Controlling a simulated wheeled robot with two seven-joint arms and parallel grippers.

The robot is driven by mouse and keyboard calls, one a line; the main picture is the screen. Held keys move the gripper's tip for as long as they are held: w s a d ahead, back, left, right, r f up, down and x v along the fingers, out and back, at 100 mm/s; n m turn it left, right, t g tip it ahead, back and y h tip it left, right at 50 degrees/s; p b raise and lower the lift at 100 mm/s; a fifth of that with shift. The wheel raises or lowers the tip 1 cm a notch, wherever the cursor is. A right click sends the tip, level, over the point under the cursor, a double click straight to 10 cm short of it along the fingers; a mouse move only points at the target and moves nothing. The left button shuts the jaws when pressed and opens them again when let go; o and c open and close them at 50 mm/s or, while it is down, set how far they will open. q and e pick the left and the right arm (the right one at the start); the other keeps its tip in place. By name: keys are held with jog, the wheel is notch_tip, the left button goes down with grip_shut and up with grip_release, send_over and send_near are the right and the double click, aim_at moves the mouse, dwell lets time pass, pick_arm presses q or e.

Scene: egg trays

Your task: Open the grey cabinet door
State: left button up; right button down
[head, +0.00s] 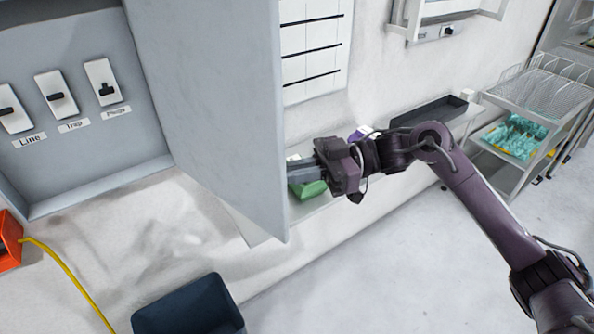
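The grey cabinet door (205,95) stands swung out from the wall. The open cabinet (95,160) shows at the left, with switches (55,95) on its back panel. My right gripper (298,172) is at the door's free edge, on its right side, with the fingers pointing left at it. The fingertips are at or just behind that edge, and I cannot tell whether they touch it. The gap between the fingers cannot be made out. My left gripper is not in view.
A green object (308,189) and a dark tray (430,112) are on the ledge behind my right arm. A dark blue bin (190,308) stands below the door. A wire-basket cart (535,95) is at the right. The floor (400,260) at lower middle is clear.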

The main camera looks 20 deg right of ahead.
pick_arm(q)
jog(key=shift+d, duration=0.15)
pick_arm(e)
jog(key=shift+w+d+r, duration=0.1)
jog(key=shift+w+r, duration=0.1)
jog(key=shift+w, duration=0.1)
jog(key=c, duration=1.8)
grip_release()
jog(key=shift+a, duration=0.25)
jog(key=shift+o, duration=1.4)
jog(key=shift+w+a+f, duration=0.1)
jog(key=shift+w+a, duration=0.2)
jog(key=shift+a, duration=0.05)
jog(key=shift+w+a+f, duration=0.1)
jog(key=shift+w+a, duration=0.05)
jog(key=shift+a, duration=0.05)
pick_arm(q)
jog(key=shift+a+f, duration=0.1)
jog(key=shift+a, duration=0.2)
pick_arm(e)
jog(key=shift+s+d, duration=0.2)
jog(key=shift+d, duration=0.1)
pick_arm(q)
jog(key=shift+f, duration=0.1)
pick_arm(e)
jog(key=shift+d+f, duration=0.1)
